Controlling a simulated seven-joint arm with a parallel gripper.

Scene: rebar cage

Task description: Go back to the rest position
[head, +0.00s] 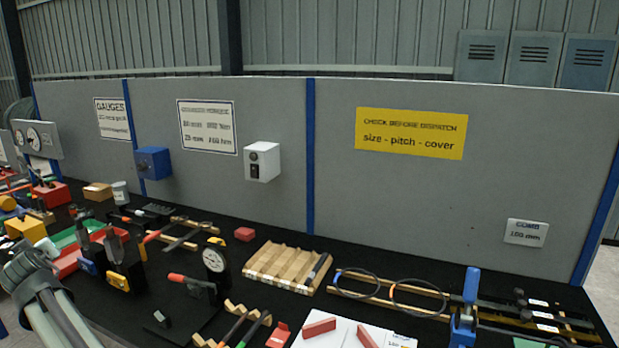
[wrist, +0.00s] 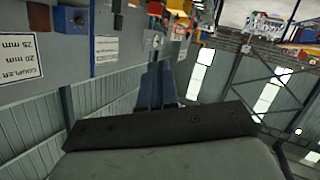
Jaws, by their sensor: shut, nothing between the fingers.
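My gripper (wrist: 160,66) shows in the wrist view. Its two dark fingers stand side by side in the middle of the picture, beyond a black bar and a grey hand body. The fingers are shut and hold nothing. The gripper is raised clear of the bench, and no object touches the fingers. In the head view a grey link of my arm shows at the lower left; the gripper cannot be made out there.
The black bench carries a wooden slatted rack (head: 287,267), a dial gauge (head: 215,262), a blue clamp (head: 464,322), a white sheet (head: 345,335) and red bins (head: 66,262). A grey panel (head: 400,210) stands behind. Tools crowd the left side, near my arm.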

